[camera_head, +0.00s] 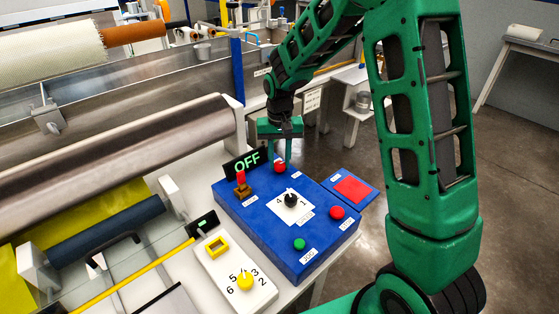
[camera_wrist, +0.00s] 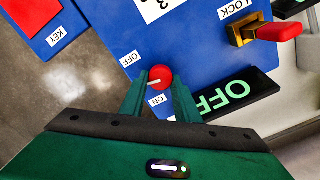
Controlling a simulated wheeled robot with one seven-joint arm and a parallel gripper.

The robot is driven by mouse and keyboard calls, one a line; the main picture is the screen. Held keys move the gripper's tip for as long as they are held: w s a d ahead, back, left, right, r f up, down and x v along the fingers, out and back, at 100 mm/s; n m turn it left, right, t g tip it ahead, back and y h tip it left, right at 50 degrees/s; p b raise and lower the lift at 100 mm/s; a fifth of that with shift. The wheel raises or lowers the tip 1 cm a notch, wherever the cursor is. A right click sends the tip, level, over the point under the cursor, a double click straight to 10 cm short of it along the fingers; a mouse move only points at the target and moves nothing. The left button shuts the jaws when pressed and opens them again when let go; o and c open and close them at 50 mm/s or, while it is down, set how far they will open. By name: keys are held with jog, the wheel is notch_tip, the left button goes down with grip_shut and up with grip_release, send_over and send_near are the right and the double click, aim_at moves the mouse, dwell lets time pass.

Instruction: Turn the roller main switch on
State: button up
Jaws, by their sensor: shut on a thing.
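The roller main switch, a round red knob (camera_wrist: 161,76) with a pale pointer line, sits on the blue control box (camera_head: 235,205). OFF and ON labels lie beside it in the wrist view. The pointer line lies roughly sideways there. In the head view the red knob (camera_head: 280,168) is at the box's far edge. My green gripper (camera_wrist: 160,88) is shut on the knob, one finger on each side; it also shows in the head view (camera_head: 280,155). A black display (camera_head: 246,161) beside it reads OFF in green.
A red-handled key lock (camera_head: 241,184) stands close left of the switch. A numbered black dial (camera_head: 291,200), a red button (camera_head: 337,212) and a green button (camera_head: 299,244) share the box. A white panel with a yellow knob (camera_head: 245,281) is nearby. Rollers fill the left.

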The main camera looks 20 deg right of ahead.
aim_at(278, 163)
jog(key=n, duration=0.5)
jog(key=shift+w+a+r+n, duration=0.1)
jog(key=shift+w+a+n, duration=0.1)
jog(key=shift+n, duration=0.1)
jog(key=n, duration=0.4)
jog(key=shift+n, duration=0.3)
jog(key=o, duration=0.9)
jog(key=shift+d, duration=0.1)
jog(key=shift+o, duration=0.8)
jog(key=shift+s, duration=0.1)
notch_tip(278, 163, up, 11)
